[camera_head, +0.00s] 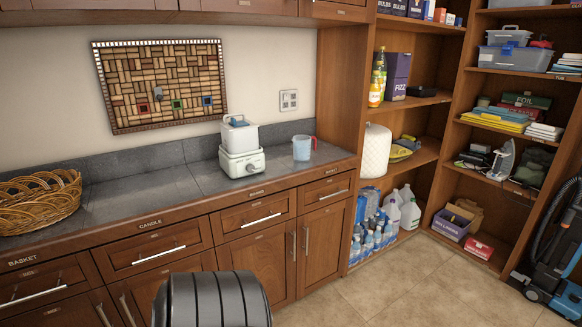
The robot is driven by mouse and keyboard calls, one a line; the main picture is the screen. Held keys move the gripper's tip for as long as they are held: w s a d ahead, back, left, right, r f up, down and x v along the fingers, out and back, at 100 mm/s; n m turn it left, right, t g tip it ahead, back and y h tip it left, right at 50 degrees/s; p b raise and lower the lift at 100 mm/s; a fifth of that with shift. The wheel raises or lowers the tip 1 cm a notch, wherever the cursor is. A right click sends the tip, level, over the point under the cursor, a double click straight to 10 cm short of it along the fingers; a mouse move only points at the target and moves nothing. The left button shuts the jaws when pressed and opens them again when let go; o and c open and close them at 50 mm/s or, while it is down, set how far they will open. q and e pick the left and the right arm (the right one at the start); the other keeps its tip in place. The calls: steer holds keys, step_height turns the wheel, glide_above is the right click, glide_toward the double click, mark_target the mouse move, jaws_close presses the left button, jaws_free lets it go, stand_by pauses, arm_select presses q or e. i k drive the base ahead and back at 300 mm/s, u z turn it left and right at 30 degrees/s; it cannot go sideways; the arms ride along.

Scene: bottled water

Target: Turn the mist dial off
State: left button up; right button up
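A white mist humidifier (239,138) stands upright on the grey counter (160,187), near its middle. A small round dial (251,168) shows on the front of the base. It is too small to tell which way the dial is set. Neither of my grippers is in view, and nothing is touching the humidifier.
A clear cup with a red handle (302,148) stands right of the humidifier; a wicker basket (38,200) sits at the counter's left end. A black ribbed shape (212,300), which I cannot identify, blocks the bottom centre.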

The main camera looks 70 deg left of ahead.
mark_target(250, 169)
steer(key=u, duration=0.35)
steer(key=i, duration=1.15)
steer(key=u, duration=1.3)
steer(key=i, duration=0.55)
steer(key=u, duration=0.4)
